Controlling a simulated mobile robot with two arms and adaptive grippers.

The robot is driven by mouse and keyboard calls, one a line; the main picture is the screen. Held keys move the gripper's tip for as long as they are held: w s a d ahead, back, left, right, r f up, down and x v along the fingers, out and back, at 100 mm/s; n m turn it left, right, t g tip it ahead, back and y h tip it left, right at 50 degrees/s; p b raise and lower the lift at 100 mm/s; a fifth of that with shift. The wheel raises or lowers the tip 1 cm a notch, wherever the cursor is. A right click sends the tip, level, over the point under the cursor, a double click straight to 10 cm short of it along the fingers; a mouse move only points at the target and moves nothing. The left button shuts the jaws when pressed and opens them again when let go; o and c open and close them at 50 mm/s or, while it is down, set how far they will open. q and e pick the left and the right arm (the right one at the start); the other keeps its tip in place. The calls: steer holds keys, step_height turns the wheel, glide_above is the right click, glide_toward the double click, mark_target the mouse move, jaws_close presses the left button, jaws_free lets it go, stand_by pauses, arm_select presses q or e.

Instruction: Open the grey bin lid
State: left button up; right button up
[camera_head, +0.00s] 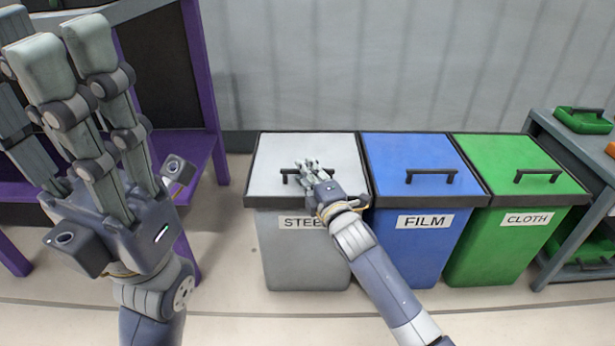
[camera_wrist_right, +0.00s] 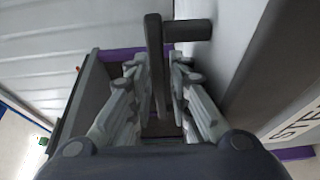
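The grey bin (camera_head: 300,255), labelled STEEL, stands at the left of a row of three bins. Its grey lid (camera_head: 275,155) lies flat and closed. The lid's dark handle (camera_head: 290,172) is partly hidden by my right gripper (camera_head: 309,165), which is over the lid. In the right wrist view the handle bar (camera_wrist_right: 154,60) runs between the fingers of my right gripper (camera_wrist_right: 160,70). The fingers stand apart on both sides of the bar; a narrow gap shows on its right. My left gripper (camera_head: 68,55) is raised at the left, fingers spread and empty, away from the bins.
A blue bin (camera_head: 410,250) labelled FILM and a green bin (camera_head: 495,250) labelled CLOTH stand to the right, lids closed. A grey rack (camera_head: 570,150) with green trays is at the far right. A purple frame (camera_head: 205,90) stands at the left. A wall is behind the bins.

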steer(key=shift+w+a, duration=0.1)
steer(key=shift+w, duration=0.05)
steer(key=shift+c, duration=0.3)
jaws_close()
